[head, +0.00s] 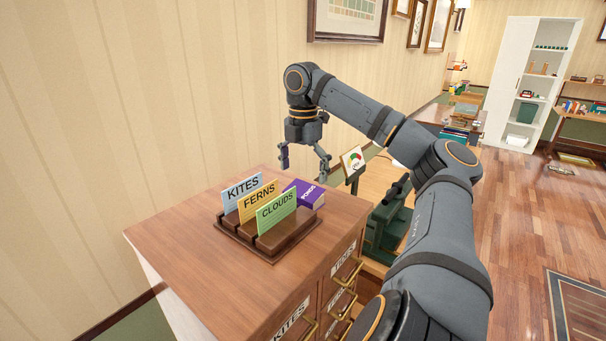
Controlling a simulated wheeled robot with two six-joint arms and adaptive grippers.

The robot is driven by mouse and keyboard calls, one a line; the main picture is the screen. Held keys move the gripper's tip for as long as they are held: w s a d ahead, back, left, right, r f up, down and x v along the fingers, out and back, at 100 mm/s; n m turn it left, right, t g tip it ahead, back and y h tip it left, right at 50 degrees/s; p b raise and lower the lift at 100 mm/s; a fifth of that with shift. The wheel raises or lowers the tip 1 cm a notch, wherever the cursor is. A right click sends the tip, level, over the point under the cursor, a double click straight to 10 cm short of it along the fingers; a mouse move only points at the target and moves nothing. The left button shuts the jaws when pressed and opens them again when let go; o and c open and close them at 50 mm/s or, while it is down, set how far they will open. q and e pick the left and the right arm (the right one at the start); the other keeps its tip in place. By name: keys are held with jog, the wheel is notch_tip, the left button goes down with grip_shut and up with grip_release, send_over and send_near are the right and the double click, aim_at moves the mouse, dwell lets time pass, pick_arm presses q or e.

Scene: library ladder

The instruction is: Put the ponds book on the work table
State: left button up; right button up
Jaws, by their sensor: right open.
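The purple ponds book (303,195) lies on top of the wooden drawer cabinet (170,236), just behind a card holder. White lettering shows on its purple cover. My right gripper (304,172) hangs above the book, pointing down with its fingers apart and nothing between them. It appears clear of the book. My left gripper is out of view. A brown table (428,112) with items on it stands farther back; I cannot tell if it is the work table.
A wooden holder (262,247) bears the cards kites (240,193), ferns (256,202) and clouds (276,211). A small dial sign (353,160) stands right of the cabinet, near a dark green object (386,228). A white shelf (530,85) stands far back. The floor at right is open.

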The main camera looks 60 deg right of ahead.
notch_tip(320, 180, up, 7)
jog(key=p, duration=0.4)
jog(key=h+b, duration=0.3)
jog(key=b, duration=0.1)
send_over(303, 192)
jog(key=a, duration=0.2)
jog(key=x, duration=0.3)
jog(key=a+x, duration=0.1)
jog(key=x, duration=0.2)
jog(key=shift+w+a+f, duration=0.1)
jog(key=shift+a+f, duration=0.05)
jog(key=shift+f, duration=0.4)
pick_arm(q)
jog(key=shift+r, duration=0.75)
